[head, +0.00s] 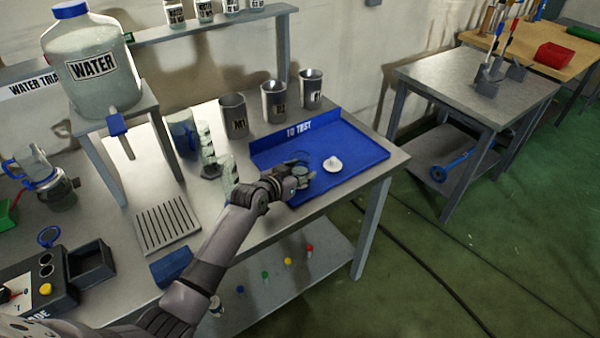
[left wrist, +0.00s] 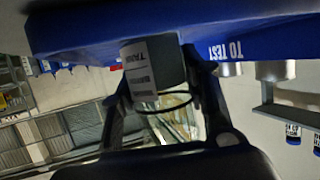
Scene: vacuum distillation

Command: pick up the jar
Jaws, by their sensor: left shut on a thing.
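My left gripper (head: 297,171) is over the blue "TO TEST" tray (head: 362,148), near its left side. It is shut on a small jar (head: 301,171), which is mostly hidden by the fingers in the head view. In the left wrist view the jar (left wrist: 140,75) shows a white label with dark print and a grey side, between the two fingers of the gripper (left wrist: 160,85). The blue tray (left wrist: 90,32) lies right by the jar there; I cannot tell whether they touch. My right gripper is not in view.
A white lid-like piece (head: 332,164) lies on the tray, just right of the gripper. Metal cups (head: 273,101) stand behind the tray. Glassware (head: 209,150) stands to its left. A water jug (head: 92,66) is on a raised stand. The tray's right part is clear.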

